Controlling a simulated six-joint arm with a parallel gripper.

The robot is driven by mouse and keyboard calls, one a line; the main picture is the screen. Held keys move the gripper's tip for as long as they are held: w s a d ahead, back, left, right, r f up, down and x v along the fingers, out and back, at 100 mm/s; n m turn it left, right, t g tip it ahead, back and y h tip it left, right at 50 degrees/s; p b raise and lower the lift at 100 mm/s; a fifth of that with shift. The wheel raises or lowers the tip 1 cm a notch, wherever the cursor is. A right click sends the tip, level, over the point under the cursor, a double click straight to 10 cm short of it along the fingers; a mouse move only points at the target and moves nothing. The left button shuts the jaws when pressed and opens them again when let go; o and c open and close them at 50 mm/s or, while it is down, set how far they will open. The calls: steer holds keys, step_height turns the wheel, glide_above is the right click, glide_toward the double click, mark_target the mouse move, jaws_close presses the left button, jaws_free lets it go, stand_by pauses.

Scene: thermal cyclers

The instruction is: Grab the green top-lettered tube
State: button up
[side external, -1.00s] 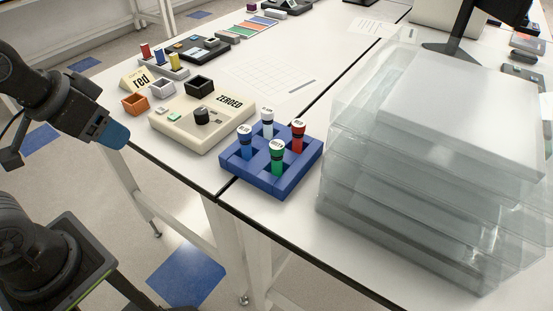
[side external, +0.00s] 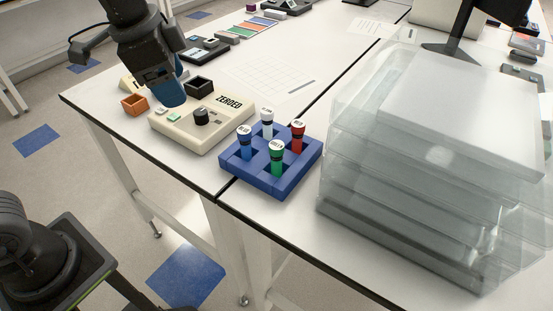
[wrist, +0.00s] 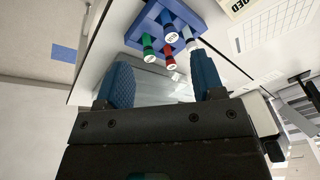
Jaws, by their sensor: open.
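A green tube (side external: 277,160) with a white lettered cap stands upright in the front slot of a blue rack (side external: 246,179). A blue tube (side external: 245,145), a white tube (side external: 267,124) and a red tube (side external: 297,136) with lettered caps stand in the other slots. The cap letters are too small to read surely. The green tube (wrist: 149,44) also shows in the wrist view, left of the red tube (wrist: 169,61). My gripper (side external: 173,98) is open and empty, over the left end of the beige device, away from the rack. Its blue fingers (wrist: 160,60) stand apart in the wrist view.
The beige device (side external: 225,121) with a black knob lies left of the rack. Small black (side external: 199,86) and orange (side external: 134,103) boxes sit near it. Stacked clear bins (side external: 420,180) stand close to the rack's right. The table's front edge is near the rack.

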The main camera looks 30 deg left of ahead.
steer(key=w+d+m+g, duration=0.1)
steer(key=w+d+m, duration=0.3)
steer(key=w+d, duration=0.15)
steer(key=m+g, duration=0.2)
steer(key=m, duration=0.4)
glide_above(277, 145)
step_height(277, 145, down, 5)
steer(key=shift+y, duration=0.3)
steer(key=f, duration=0.8)
steer(key=shift+w+d, duration=0.1)
steer(key=shift+w, duration=0.15)
steer(key=shift+s+f, duration=0.15)
steer(key=shift+f, duration=1.2)
steer(key=shift+s+f, duration=0.1)
steer(key=shift+f, duration=1.25)
steer(key=c, duration=1)
